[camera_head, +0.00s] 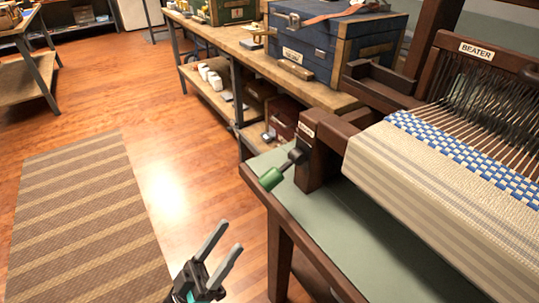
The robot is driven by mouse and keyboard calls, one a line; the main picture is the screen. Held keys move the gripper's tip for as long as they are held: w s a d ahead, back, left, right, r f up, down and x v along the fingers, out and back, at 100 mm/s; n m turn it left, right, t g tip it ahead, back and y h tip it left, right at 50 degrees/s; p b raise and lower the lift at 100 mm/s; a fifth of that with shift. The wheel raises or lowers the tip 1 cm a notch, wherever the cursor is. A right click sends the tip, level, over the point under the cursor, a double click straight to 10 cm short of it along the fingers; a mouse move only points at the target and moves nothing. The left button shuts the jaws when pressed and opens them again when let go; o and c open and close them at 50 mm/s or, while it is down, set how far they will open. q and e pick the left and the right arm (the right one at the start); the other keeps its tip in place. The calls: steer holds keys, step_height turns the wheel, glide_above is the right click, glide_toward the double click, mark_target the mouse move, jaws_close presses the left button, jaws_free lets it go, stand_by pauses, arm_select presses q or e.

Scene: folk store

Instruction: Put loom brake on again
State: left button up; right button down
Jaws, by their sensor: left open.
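The loom brake is a lever with a green handle (271,179) on a dark shaft, mounted at the loom's left front post (318,160). A small label (307,130) on the post is too small to read surely. The handle points out to the left and somewhat down, over the green table edge. My left gripper (222,243) is open and empty, low in the view, below and left of the handle and apart from it. The loom's cloth (400,165) lies rolled over the front beam. My right gripper is not in view.
A wooden workbench (235,40) with a blue chest (320,62) stands behind the loom, with white jars on its lower shelf. A green-topped table (365,240) carries the loom. A striped rug (85,215) lies on the open floor at left.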

mark_target(271, 180)
arm_select(q)
steer(key=p+x, duration=0.1)
steer(key=x, duration=1.3)
steer(key=shift+s+r+p, duration=0.15)
steer(key=shift+p, duration=0.15)
steer(key=shift+w+d+r, duration=0.25)
steer(key=shift+d+r, duration=0.1)
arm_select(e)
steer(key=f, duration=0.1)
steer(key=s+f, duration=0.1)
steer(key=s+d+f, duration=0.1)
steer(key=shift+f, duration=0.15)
arm_select(q)
jaws_close()
